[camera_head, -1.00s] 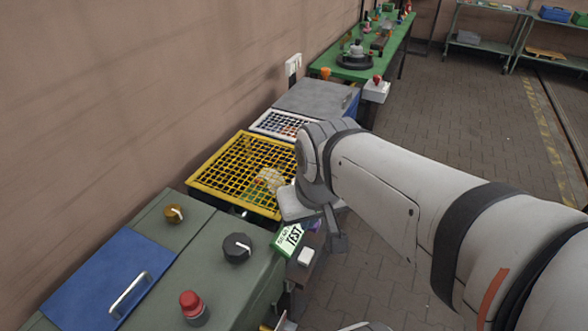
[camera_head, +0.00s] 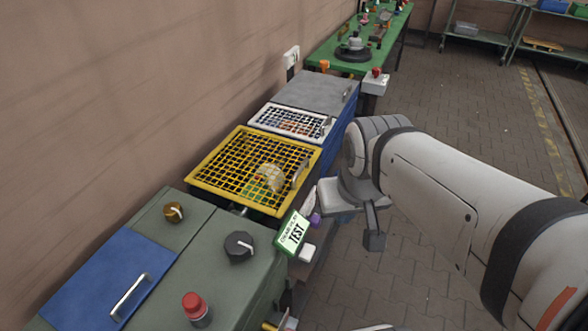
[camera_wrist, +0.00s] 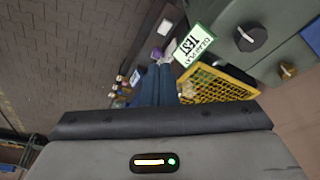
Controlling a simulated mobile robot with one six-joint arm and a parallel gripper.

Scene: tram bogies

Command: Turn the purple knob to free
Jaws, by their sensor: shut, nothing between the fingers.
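The purple knob (camera_head: 315,219) sits just right of the green-and-white TEST sign (camera_head: 292,233), beside the yellow-framed grid. A pale piece stands close to it. In the wrist view the purple knob (camera_wrist: 157,53) lies just beyond my fingertips, with the TEST sign (camera_wrist: 195,45) to its right. My gripper (camera_wrist: 160,69) is shut and empty, its dark blue fingers together and pointing towards the knob area. A gap or contact with the knob cannot be judged. The knob's setting is too small to read.
A yellow grid tray (camera_head: 203,181) and a white-framed tray (camera_head: 268,109) stand left of my arm. The green cabinet in front carries a black knob (camera_head: 238,246), a brass knob (camera_head: 173,212) and a red button (camera_head: 193,303). Paved floor (camera_head: 455,120) is clear on the right.

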